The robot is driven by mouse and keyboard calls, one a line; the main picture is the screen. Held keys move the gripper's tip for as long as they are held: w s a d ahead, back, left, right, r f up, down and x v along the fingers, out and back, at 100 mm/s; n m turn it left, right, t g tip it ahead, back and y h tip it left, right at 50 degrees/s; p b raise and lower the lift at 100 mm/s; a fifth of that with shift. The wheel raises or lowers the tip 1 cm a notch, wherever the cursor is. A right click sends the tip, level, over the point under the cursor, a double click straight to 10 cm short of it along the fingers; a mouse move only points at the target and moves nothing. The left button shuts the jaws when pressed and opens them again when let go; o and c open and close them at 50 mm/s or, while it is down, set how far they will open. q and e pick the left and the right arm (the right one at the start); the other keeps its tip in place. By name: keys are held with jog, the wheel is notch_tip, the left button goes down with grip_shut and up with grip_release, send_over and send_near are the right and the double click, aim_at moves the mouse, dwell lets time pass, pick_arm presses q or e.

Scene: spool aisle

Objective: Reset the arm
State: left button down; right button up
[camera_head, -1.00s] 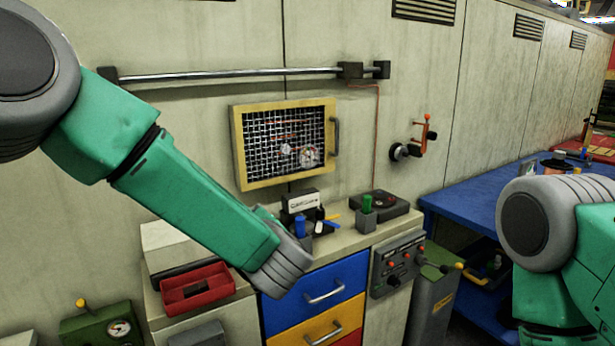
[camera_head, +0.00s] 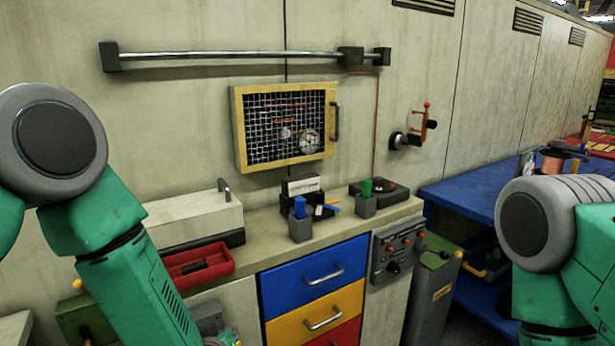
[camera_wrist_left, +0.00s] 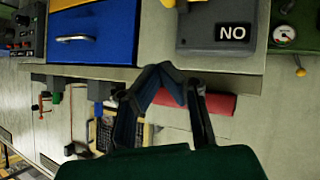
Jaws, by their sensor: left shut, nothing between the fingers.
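My left arm (camera_head: 140,270) comes down from the left in the head view, and its gripper lies below or at the bottom edge there. In the left wrist view my left gripper (camera_wrist_left: 172,80) shows its dark fingers brought together, with nothing held. It is in front of the counter edge, close to a grey box with a "NO" label (camera_wrist_left: 222,35) and partly over the red tray (camera_wrist_left: 222,104). My right arm (camera_head: 560,230) stands at the right of the head view. Its gripper is out of frame.
The counter holds the red tray (camera_head: 198,264), a blue-handled holder (camera_head: 300,220) and a green-handled holder (camera_head: 367,200). Below are blue (camera_head: 300,290) and yellow drawers with protruding handles. A mesh-fronted cabinet (camera_head: 285,125) and rail (camera_head: 230,55) are on the wall. A blue bench (camera_head: 465,190) is at right.

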pick_arm(q)
jog(key=s+a+f+m+g+h+b, duration=0.1)
jog(key=s+a+f+m+g+b, duration=0.35)
jog(key=s+f, duration=1.05)
jog(key=s+a+f+g+b, duration=0.1)
jog(key=s+a+f+g, duration=0.2)
jog(key=s, duration=0.6)
jog(key=s+a+f+g, duration=0.3)
jog(key=s+a, duration=0.1)
jog(key=s, duration=0.5)
jog(key=shift+a+f+m+b, duration=0.15)
jog(key=shift+a+m+b, duration=0.15)
jog(key=shift+m+b, duration=0.15)
jog(key=shift+s+a+f, duration=0.1)
jog(key=shift+a, duration=0.1)
jog(key=shift+d, duration=0.15)
